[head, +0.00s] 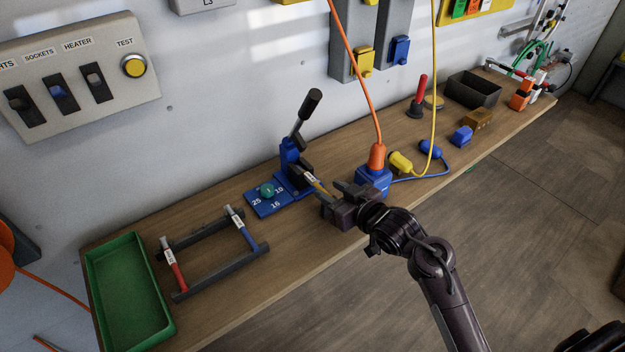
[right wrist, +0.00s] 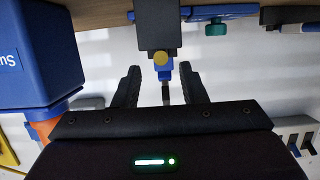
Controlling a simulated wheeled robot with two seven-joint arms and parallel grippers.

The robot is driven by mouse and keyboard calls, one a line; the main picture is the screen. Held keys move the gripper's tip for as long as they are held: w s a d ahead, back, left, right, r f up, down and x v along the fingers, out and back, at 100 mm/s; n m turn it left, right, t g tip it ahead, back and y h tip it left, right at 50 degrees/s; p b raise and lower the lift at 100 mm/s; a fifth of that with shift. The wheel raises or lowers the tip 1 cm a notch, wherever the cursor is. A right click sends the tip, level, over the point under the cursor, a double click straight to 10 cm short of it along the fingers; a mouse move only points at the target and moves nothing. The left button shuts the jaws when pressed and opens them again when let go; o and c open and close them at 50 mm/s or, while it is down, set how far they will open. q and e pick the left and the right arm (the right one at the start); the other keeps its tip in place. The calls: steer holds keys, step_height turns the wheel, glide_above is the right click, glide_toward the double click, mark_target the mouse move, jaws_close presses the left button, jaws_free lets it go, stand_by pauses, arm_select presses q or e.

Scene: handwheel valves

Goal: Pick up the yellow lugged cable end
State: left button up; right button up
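The yellow lugged cable end (head: 320,187) has a white label and sits in the black jaw block of the blue lever press (head: 290,160), its free end towards my right gripper. In the right wrist view its round yellow end (right wrist: 160,57) shows nearly end-on against the black block, just above the fingertips in the picture. My right gripper (head: 333,195) is open and empty, close in front of that end; in the wrist view its fingers (right wrist: 160,75) stand wide apart. I cannot tell whether it touches the cable end. My left gripper is not in view.
A blue box with an orange plug (head: 377,157) stands close beside the right gripper. A black rack (head: 221,262) holds red (head: 173,268) and blue (head: 240,228) cable ends. A green tray (head: 128,290) lies at the left. The wall is close behind the press.

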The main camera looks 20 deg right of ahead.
mark_target(316, 182)
steer(key=p+x, duration=0.1)
steer(key=x, duration=0.4)
steer(key=shift+w+a, duration=0.2)
steer(key=shift+a, duration=0.05)
jaws_close()
